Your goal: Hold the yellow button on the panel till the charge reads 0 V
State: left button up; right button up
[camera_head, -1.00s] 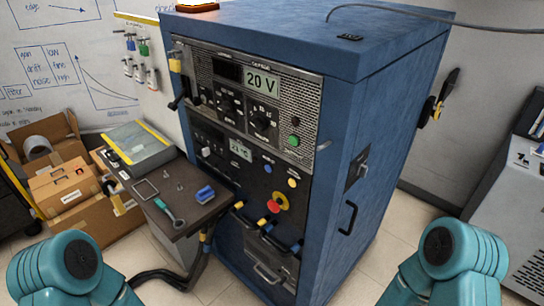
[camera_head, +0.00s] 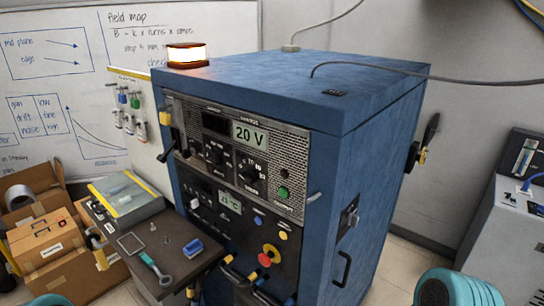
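The yellow button (camera_head: 283,236) is a small round button on the black lower panel (camera_head: 238,200) of the blue cabinet, above and right of the red knob (camera_head: 265,259). The display (camera_head: 249,135) on the grey upper panel reads 20 V. A smaller display (camera_head: 230,202) below it seems to read about 21 °C. Neither gripper is in view; only teal parts of my arms show at the bottom left edge and bottom right corner. Nothing touches the yellow button.
An orange-white lamp (camera_head: 187,54) glows on the cabinet (camera_head: 300,85). A side table (camera_head: 160,262) with a wrench (camera_head: 153,268) and blue block (camera_head: 193,248) stands left of the panel. Cardboard boxes (camera_head: 45,240) are at left, a grey machine (camera_head: 510,240) at right. Cables (camera_head: 345,65) run over the cabinet top.

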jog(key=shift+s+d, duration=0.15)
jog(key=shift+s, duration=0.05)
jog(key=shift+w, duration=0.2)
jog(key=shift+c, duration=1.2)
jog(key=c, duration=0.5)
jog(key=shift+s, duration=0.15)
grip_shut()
